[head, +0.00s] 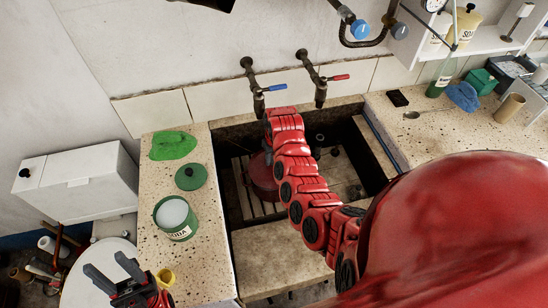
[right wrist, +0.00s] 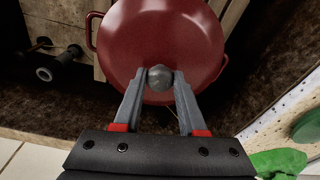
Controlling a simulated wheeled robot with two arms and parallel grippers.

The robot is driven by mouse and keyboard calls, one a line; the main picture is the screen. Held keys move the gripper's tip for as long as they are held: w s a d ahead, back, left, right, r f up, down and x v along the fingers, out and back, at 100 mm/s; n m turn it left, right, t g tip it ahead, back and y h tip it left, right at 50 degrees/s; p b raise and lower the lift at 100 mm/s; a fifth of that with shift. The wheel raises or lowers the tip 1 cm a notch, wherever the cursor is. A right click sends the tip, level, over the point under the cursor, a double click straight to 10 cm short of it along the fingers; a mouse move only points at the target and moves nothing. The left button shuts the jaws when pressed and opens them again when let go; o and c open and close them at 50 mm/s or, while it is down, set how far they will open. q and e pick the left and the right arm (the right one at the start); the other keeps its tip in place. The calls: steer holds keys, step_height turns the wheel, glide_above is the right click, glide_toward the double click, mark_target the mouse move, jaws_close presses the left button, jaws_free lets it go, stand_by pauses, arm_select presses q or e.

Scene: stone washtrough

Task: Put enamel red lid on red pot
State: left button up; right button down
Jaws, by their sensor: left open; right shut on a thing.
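In the right wrist view the round red enamel lid (right wrist: 155,45) shows its top and grey knob (right wrist: 159,78). My right gripper (right wrist: 160,82) is shut on the knob. Looped handles of the red pot (right wrist: 91,30) stick out on both sides just beyond the lid's rim, so the lid is over the pot. I cannot tell whether it is fully seated. In the head view red ware (head: 262,172) stands in the stone trough, partly hidden by my right arm, which also hides the right gripper. My left gripper (head: 113,268) is open and empty at the lower left.
The left ledge holds a green cloth (head: 173,146), a green lid (head: 191,176) and a green soda tin (head: 176,219). Two taps (head: 259,92) stand over the trough's back edge.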

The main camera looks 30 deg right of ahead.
steer(key=shift+f, duration=0.15)
steer(key=shift+f+b, duration=0.4)
steer(key=shift+f, duration=0.05)
steer(key=shift+r, duration=0.1)
stand_by(0.8)
steer(key=shift+f, duration=0.2)
stand_by(0.3)
jaws_free()
stand_by(0.6)
steer(key=shift+r, duration=0.1)
